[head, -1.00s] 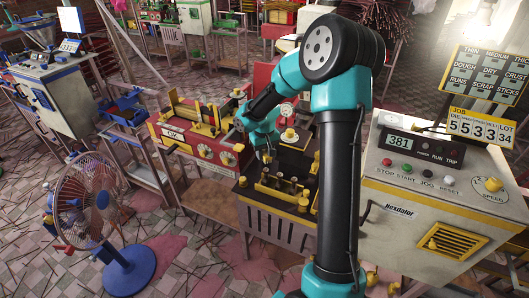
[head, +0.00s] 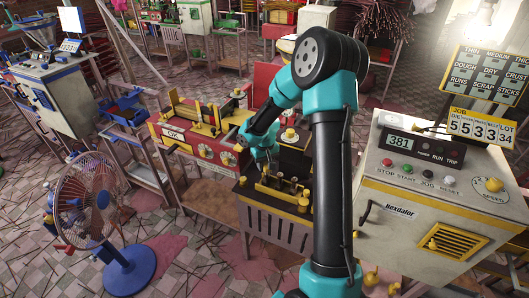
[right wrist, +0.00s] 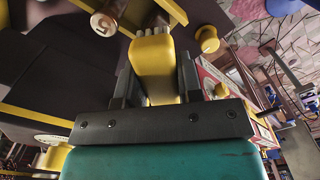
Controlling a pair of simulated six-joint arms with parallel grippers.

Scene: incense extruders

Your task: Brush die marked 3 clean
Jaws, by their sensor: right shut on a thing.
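My right gripper (right wrist: 157,78) is shut on a yellow-handled brush (right wrist: 153,52) with pale bristles at its far end, in the right wrist view. A round brass-coloured die marked 5 (right wrist: 103,24) shows to the left of the bristles, apart from them. I cannot make out the die marked 3. In the head view my right gripper (head: 268,164) reaches down over the dark, yellow-edged stand (head: 262,208), where several small dies or pegs stand. They are too small to read there. My left gripper is not in view.
A red extruder machine (head: 186,148) stands left of the stand. A grey console (head: 418,190) with buttons stands to the right. A blue fan (head: 90,200) stands at front left. A yellow knob (right wrist: 207,38) is close to the brush's right.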

